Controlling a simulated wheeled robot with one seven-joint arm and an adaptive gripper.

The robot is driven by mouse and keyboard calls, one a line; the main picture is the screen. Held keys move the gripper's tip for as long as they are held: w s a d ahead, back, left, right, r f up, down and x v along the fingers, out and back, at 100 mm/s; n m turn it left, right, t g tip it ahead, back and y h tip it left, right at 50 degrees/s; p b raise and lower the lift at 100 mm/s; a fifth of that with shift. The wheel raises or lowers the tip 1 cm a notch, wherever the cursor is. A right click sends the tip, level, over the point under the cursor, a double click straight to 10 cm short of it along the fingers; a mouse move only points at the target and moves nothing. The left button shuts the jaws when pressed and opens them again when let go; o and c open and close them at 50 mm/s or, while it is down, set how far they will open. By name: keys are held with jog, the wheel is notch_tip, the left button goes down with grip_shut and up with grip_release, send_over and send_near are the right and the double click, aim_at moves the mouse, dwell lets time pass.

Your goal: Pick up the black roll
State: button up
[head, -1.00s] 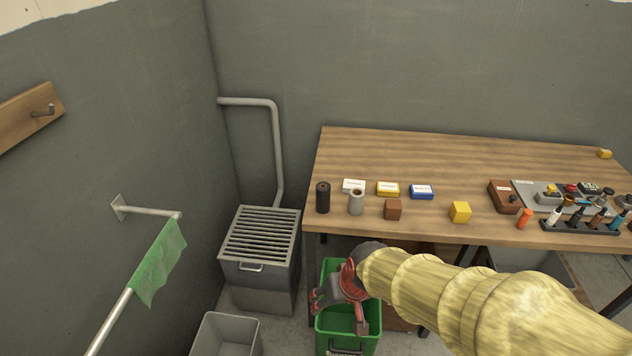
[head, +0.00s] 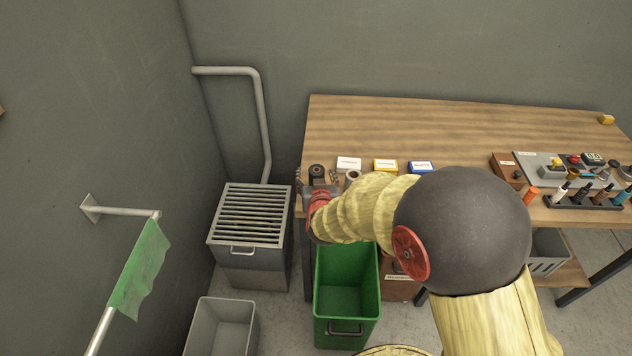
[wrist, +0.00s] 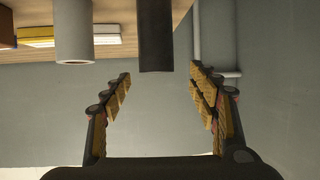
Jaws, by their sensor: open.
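The black roll (head: 316,171) stands upright near the front left corner of the table. In the head view my gripper hides its lower part. My gripper (head: 318,179) is open at the table's front edge, with a finger to either side of the roll. In the wrist view, which is upside down, the black roll (wrist: 155,38) lies ahead, in line with the gap between the open fingers (wrist: 159,78). The gap is empty near the palm. I cannot tell whether the fingertips reach past the roll's near side.
A grey roll (wrist: 73,32) stands close beside the black one; it is partly hidden in the head view (head: 352,176). White (head: 348,163), yellow (head: 385,165) and blue (head: 421,167) boxes lie behind. A green bin (head: 347,299) is below the table edge, a grated metal box (head: 248,228) to the left.

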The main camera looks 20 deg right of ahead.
aim_at(317, 172)
jog(key=x, duration=0.2)
jog(key=b+x, duration=0.1)
jog(key=x, duration=0.1)
jog(key=shift+d+f, duration=0.25)
jog(key=shift+f, duration=0.15)
jog(key=shift+w+f+b, duration=0.1)
jog(key=shift+w+b, duration=0.2)
jog(key=shift+w, duration=0.15)
jog(key=c, duration=0.3)
jog(key=c, duration=1.1)
jog(key=shift+o, duration=0.2)
